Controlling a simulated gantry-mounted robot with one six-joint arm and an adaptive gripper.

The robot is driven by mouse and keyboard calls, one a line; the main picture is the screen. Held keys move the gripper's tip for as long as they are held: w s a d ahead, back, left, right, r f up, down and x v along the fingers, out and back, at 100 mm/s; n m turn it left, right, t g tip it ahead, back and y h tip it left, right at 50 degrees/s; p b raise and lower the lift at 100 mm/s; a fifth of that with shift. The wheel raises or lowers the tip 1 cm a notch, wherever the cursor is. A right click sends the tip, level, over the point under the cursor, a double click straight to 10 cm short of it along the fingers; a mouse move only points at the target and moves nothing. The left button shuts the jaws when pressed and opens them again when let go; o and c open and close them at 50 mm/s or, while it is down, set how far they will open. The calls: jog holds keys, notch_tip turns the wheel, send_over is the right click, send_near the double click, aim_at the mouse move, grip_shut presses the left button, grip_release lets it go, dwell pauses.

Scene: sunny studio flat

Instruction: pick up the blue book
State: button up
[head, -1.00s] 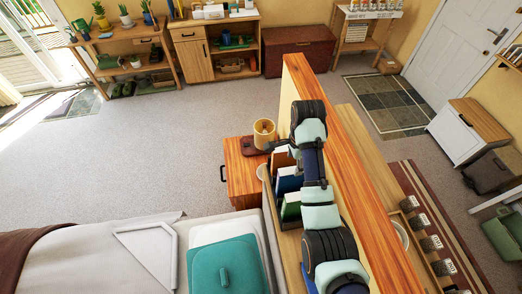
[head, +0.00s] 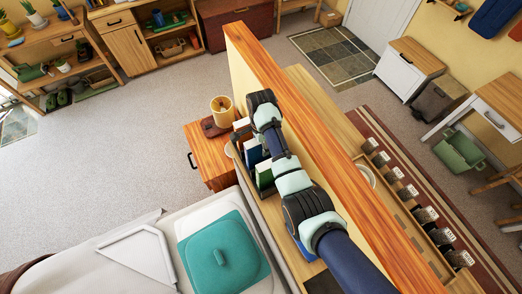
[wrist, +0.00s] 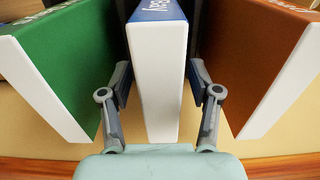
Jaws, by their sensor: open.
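The blue book (wrist: 156,45) stands upright in the middle of the wrist view, its white page edge towards me. It also shows in the head view (head: 252,153), between other books in the holder. My gripper (wrist: 160,82) is open, with one finger on each side of the blue book. Gaps seem to show between the fingers and its sides. In the head view the fingers are hidden or too small to make out beside my arm.
A green book (wrist: 65,65) stands left of the blue one and a brown-orange book (wrist: 265,65) right of it, close outside my fingers. A tall wooden panel (head: 320,150) rises beside the books. A bedside cabinet (head: 203,152) with a lamp (head: 222,108) stands nearby.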

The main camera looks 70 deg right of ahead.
grip_shut()
jog(key=shift+r, duration=0.15)
dwell(0.4)
